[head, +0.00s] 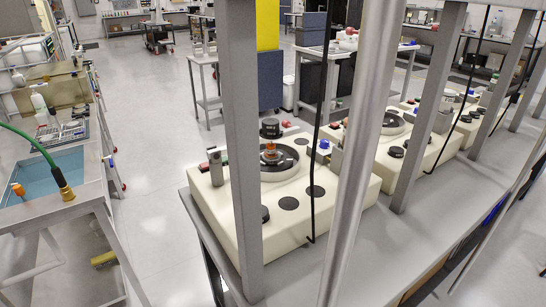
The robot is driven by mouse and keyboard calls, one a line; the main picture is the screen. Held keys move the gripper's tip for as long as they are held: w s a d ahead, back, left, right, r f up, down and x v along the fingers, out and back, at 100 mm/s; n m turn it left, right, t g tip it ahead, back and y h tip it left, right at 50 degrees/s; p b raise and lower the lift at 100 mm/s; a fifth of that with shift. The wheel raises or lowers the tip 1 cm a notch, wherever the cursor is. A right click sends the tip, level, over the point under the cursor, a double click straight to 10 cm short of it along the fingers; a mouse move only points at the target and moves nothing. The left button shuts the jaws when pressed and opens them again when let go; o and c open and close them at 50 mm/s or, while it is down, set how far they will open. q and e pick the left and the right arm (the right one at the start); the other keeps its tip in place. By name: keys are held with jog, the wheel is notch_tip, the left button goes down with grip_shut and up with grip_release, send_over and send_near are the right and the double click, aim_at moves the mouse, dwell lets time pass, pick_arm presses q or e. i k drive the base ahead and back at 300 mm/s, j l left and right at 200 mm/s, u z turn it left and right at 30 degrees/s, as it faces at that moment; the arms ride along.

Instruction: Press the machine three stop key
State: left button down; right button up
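A row of cream-coloured machines stands on a long grey bench (375,262) in the head view. The nearest machine (330,215) has a round dark basin, black discs on top and a small red key (204,167) at its left edge. A second machine (425,150) stands behind it to the right, and another machine (470,130) stands farther along. Small red parts also show near the back of the nearest machine. I cannot read any machine numbers or tell which is machine three. Neither of my grippers is in view.
Grey upright posts (243,150) and a slanted metal bar (355,150) stand in front of the machines, with a hanging black cable (317,130). A workbench with a blue basin (45,178) and green hose (30,140) is at left. The floor between the benches is clear.

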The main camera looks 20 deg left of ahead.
aim_at(205, 166)
jog(key=i+j+z, duration=0.1)
jog(key=j+z, duration=0.75)
jog(key=j+u, duration=0.3)
jog(key=u, duration=0.2)
jog(key=i+j+u, duration=0.1)
jog(key=j+u, duration=0.2)
jog(key=u, duration=0.2)
jog(key=i+j+u, duration=0.15)
jog(key=u, duration=0.35)
jog(key=j, duration=0.15)
